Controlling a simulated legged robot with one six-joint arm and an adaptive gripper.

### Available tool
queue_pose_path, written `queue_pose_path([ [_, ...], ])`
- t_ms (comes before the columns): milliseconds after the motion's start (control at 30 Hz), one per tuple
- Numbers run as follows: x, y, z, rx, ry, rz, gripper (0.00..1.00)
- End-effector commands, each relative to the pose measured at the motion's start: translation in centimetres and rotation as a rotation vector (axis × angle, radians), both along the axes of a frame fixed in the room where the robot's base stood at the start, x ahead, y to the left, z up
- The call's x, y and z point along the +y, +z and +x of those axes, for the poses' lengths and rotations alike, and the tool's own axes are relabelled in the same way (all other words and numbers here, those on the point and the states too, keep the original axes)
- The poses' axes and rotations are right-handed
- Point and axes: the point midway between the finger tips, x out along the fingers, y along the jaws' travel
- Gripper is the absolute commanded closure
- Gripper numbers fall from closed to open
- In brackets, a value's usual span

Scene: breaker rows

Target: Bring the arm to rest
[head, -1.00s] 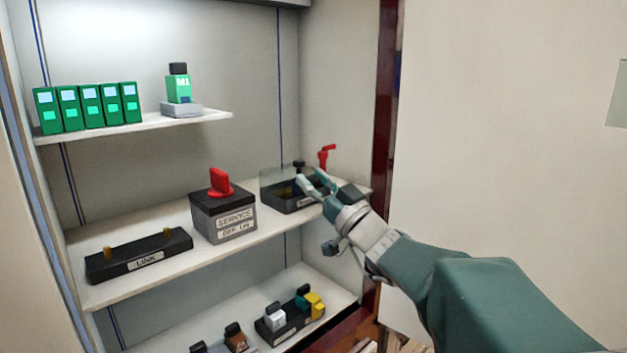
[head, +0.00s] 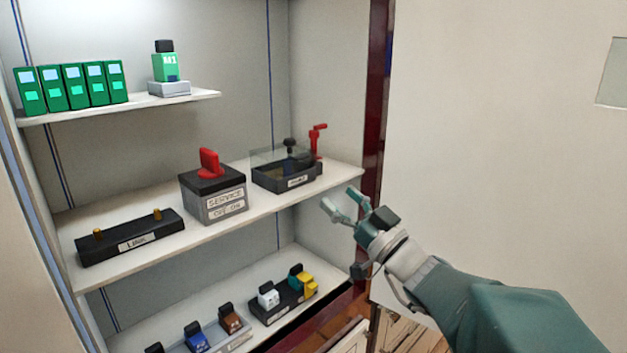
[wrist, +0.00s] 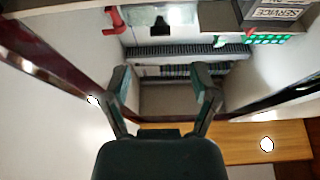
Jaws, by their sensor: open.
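My gripper (head: 345,207) is open and empty in the head view. It is at the right front of the cabinet, below and to the right of the clear-sided tray on the middle shelf, and apart from everything. In the wrist view my gripper (wrist: 163,90) shows two spread fingers with nothing between them. My arm reaches in from the lower right of the head view.
The middle shelf (head: 160,245) holds a LINK block (head: 130,243), a SERVICE box (head: 212,200) with a red handle, and the clear-sided tray (head: 287,180) beside a red lever (head: 317,140). Small coloured blocks stand on the lower shelf. A plain wall (head: 480,130) is at right.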

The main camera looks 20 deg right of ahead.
Motion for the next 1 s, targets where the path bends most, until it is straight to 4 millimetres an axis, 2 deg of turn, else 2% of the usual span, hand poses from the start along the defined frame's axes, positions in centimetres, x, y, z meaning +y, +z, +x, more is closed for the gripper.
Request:
queue_pose_path([
  [100,-0.6,-0.6,-1.3,0.001,-0.003,-0.001,0.23],
  [233,-0.8,-0.9,-1.9,0.001,0.000,-0.001,0.23],
  [733,-0.5,-1.0,-1.9,0.007,0.010,0.000,0.23],
  [867,1.6,-1.5,-2.1,0.073,0.090,0.004,0.23],
  [1000,5.5,-3.1,-2.8,0.226,0.237,0.011,0.23],
])
